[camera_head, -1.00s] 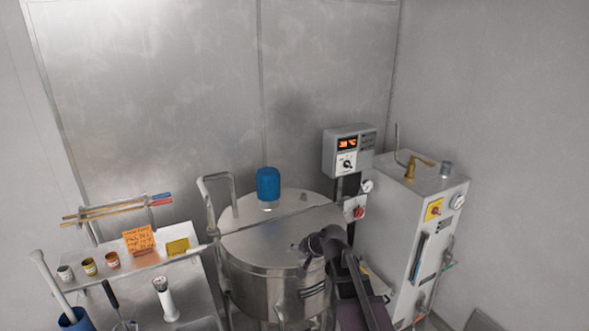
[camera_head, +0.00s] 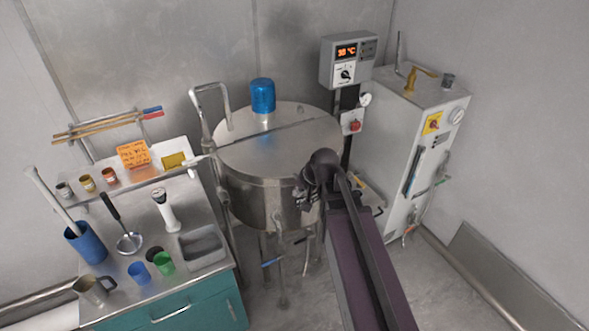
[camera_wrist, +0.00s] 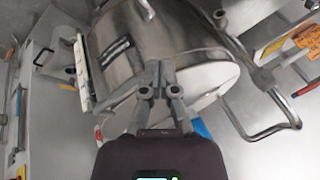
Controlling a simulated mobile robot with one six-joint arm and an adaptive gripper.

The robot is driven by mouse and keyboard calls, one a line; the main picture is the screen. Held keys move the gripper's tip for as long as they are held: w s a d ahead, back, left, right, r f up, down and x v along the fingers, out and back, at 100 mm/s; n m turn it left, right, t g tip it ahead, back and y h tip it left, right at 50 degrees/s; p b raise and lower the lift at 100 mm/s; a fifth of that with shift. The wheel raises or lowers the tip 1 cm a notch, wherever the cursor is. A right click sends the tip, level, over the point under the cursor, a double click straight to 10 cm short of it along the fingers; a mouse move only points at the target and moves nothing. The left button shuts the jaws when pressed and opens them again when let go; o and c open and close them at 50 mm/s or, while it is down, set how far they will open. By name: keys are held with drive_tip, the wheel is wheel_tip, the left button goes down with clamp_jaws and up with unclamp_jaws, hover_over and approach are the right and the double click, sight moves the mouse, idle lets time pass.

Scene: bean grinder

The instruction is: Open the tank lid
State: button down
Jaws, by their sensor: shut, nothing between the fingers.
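The steel tank (camera_head: 262,195) stands in the middle of the head view. Its round lid (camera_head: 255,155) lies flat and closed, with a straight seam across it and a blue cylinder (camera_head: 263,95) behind the seam. My gripper (camera_head: 303,193) is at the front right of the tank, by the wall just below the lid's rim; contact cannot be told. In the wrist view, my gripper (camera_wrist: 158,70) is shut and empty, with the tank wall (camera_wrist: 170,35) behind the fingers and a pale, bright surface (camera_wrist: 210,78) beside them.
A control box (camera_head: 347,62) and a red switch (camera_head: 354,125) stand right of the tank, before a grey cabinet (camera_head: 405,135). A bent pipe (camera_head: 207,100) rises at the tank's left. A counter (camera_head: 185,265) with cups and tools stands further left. Floor shows at front right.

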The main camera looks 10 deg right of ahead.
drive_tip(key=s+d+f+n+g+h+b, duration=0.2)
drive_tip(key=s+d+f+g+h+b, duration=0.1)
drive_tip(key=s+f, duration=0.5)
drive_tip(key=s+g+b, duration=0.1)
drive_tip(key=s+b, duration=0.1)
drive_tip(key=s, duration=0.1)
drive_tip(key=shift+d+f+n+h, duration=0.15)
drive_tip(key=shift+d+n+h, duration=0.05)
drive_tip(key=shift+n+h, duration=0.1)
drive_tip(key=shift+s, duration=0.15)
